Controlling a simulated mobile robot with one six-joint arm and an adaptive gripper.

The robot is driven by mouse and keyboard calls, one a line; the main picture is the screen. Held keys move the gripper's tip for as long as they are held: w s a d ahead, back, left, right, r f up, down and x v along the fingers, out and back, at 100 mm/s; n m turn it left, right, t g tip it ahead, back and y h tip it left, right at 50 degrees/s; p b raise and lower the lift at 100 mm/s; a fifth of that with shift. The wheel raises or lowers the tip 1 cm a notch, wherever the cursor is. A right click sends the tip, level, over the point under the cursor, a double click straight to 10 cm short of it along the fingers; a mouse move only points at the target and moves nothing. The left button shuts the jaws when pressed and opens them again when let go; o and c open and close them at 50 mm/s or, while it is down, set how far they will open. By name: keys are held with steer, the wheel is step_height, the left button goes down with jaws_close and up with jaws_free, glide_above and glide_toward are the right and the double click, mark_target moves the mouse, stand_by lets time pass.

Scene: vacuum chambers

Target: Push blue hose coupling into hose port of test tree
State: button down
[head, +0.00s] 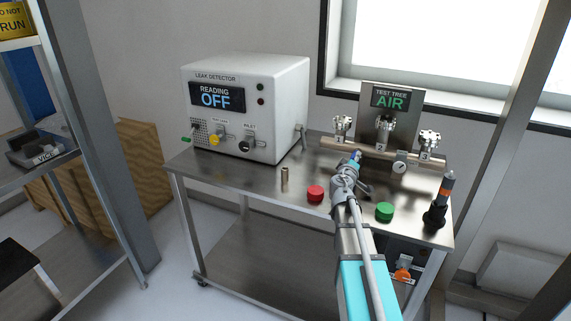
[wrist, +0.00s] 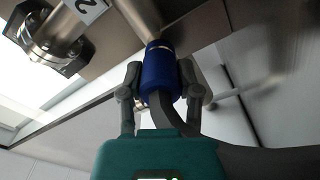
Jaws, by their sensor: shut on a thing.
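The blue hose coupling (wrist: 158,75) is between the fingers of my gripper (wrist: 160,85) in the wrist view. My gripper is shut on it. The coupling's front end points at the metal of the test tree, and a silvery rim shows at that end. I cannot tell whether it touches or sits in the hose port, which is hidden. In the head view my gripper (head: 348,172) is at the front of the test tree (head: 330,145), and a bit of the blue coupling (head: 355,156) shows at its tip. The tree's display panel (head: 389,98) reads AIR.
The leak detector (head: 246,105) reads OFF on the bench (head: 225,175). A red button (head: 315,193), a green button (head: 384,211), a small metal cylinder (head: 284,179) and a black-and-orange tool (head: 442,195) stand near my arm.

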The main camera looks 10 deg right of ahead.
steer(key=shift+w+d, duration=0.1)
steer(key=shift+w, duration=0.05)
steer(key=shift+c, duration=1.1)
jaws_free()
steer(key=shift+s, duration=0.2)
steer(key=shift+v, duration=3.35)
